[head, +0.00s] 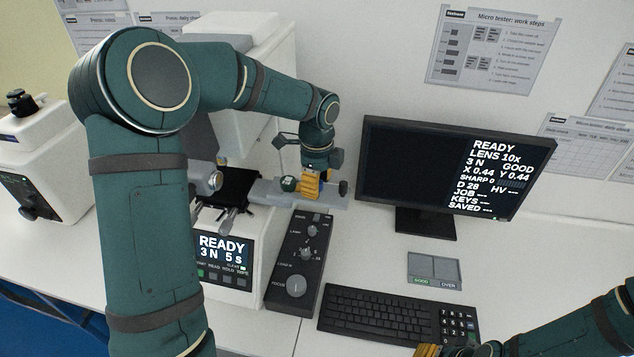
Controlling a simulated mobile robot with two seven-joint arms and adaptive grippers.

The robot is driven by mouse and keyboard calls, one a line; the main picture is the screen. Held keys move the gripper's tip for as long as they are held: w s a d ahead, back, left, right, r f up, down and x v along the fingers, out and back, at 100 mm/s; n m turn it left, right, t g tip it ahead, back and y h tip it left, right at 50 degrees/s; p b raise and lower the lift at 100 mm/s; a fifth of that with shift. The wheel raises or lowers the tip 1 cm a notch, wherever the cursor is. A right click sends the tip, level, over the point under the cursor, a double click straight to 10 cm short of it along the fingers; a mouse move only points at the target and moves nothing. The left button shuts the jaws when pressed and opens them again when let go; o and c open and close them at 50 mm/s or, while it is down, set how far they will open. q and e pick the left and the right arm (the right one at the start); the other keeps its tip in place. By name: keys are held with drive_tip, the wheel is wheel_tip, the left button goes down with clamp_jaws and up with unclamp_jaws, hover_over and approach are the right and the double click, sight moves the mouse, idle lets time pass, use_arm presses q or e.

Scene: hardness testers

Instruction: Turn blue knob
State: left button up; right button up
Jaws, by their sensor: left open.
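I cannot make out a blue knob in the head view. A black control box (283,262) stands at the front with a large grey focus knob (296,286) and smaller grey knobs above it. My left gripper (312,190), with yellow fingers, is open and points down over the grey plate at the tester's right side, behind the box. A small green and white round part (289,184) is just left of its fingers; I cannot tell whether they touch. My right gripper (432,350) shows only partly at the bottom edge, near the keyboard.
The white micro tester (233,232) reads READY, 3 N, 5 s; my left arm hides much of it. A monitor (411,172), a keyboard (372,316) and a small grey tray (434,270) are to the right. Another tester (37,160) stands far left. Bare table lies between box and monitor.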

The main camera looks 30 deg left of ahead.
use_arm(q)
wheel_tip(320, 180, up, 12)
idle(0.5)
drive_tip(key=shift+f, duration=0.1)
